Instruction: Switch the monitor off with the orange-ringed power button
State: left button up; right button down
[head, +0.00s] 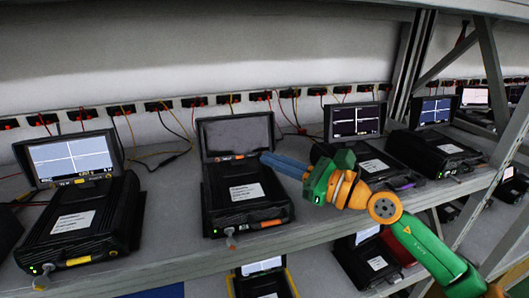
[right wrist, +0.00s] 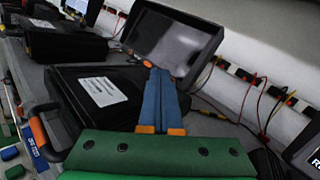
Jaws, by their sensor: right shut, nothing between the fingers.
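The monitor with a plain dark grey screen (head: 237,134) stands tilted back behind a black case (head: 241,192) in the middle of the shelf. Small orange marks (head: 226,157) show on its lower bezel; an orange spot (right wrist: 148,64) also shows in the right wrist view, beside my fingertips. My right gripper (head: 264,158) is shut and empty, its blue fingers pointing at the monitor's lower right edge. In the right wrist view the shut fingers (right wrist: 162,74) overlap the lower bezel of the monitor (right wrist: 172,40). I cannot tell whether they touch it. My left gripper is not in view.
A lit monitor (head: 72,157) stands to the left, and lit monitors (head: 355,120) (head: 436,111) stand to the right, each behind a black case. Sockets with cables line the back wall. A metal upright (head: 404,65) stands at the right.

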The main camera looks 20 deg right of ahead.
jog(key=shift+s, duration=0.1)
jog(key=s, duration=0.1)
jog(key=s+r+p, duration=0.1)
jog(key=s, duration=0.1)
jog(key=s+p, duration=0.1)
jog(key=s, duration=0.1)
jog(key=shift+d+r, duration=0.1)
jog(key=shift+r, duration=0.25)
jog(key=shift+s+r, duration=0.1)
jog(key=shift+s, duration=0.3)
jog(key=shift+w, duration=0.1)
